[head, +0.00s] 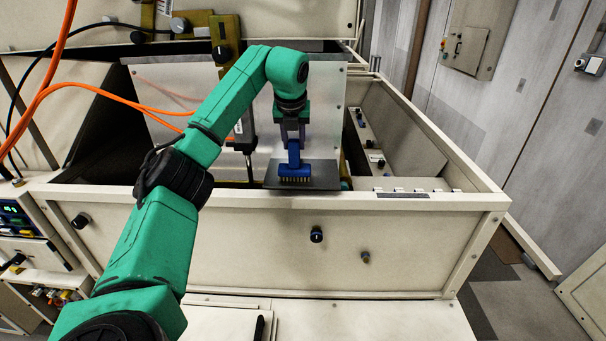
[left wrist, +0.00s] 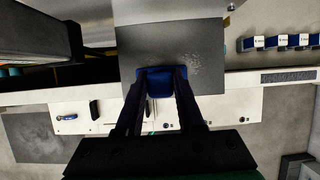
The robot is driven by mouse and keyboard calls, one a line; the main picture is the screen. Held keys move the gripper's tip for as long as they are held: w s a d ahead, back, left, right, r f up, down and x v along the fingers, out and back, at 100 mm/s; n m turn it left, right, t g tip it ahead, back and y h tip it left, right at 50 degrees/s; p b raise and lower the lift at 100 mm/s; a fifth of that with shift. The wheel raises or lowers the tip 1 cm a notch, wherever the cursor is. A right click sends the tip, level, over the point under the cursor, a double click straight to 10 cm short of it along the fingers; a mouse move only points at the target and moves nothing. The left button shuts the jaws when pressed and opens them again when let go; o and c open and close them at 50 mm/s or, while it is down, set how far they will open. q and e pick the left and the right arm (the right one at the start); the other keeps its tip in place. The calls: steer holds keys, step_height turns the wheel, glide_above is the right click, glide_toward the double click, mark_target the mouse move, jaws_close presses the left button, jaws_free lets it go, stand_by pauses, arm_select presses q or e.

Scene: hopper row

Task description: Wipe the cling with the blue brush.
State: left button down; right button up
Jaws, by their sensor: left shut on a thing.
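My left gripper (head: 292,132) points down and is shut on the handle of the blue brush (head: 294,170). The brush is upright with its pale bristles facing down over a dark grey plate (head: 327,180) by the front wall's rim. I cannot tell whether the bristles touch the plate. In the left wrist view the brush (left wrist: 158,84) sits between the fingers at the plate's near edge, hiding part of it. The cling (left wrist: 194,72) shows there as a faint pale speckled patch on the plate (left wrist: 150,42), right of the brush. My right gripper is not in view.
The cream front wall (head: 210,240) of the hopper, with a dark knob (head: 316,235), stands below the plate. A pale upright panel (head: 180,100) stands behind my arm. Orange cables (head: 110,94) hang at the left. Several small blue-and-white blocks (left wrist: 280,42) sit right of the plate.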

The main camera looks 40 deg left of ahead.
arm_select(q)
steer(key=shift+s+a+f, duration=0.1)
steer(key=shift+s+a, duration=0.05)
steer(key=shift+s, duration=0.1)
steer(key=shift+w+d, duration=0.3)
steer(key=shift+d, duration=0.2)
steer(key=shift+w+d, duration=1)
steer(key=shift+d, duration=0.1)
steer(key=shift+w+d, duration=0.2)
steer(key=shift+d, duration=0.2)
steer(key=shift+d, duration=0.1)
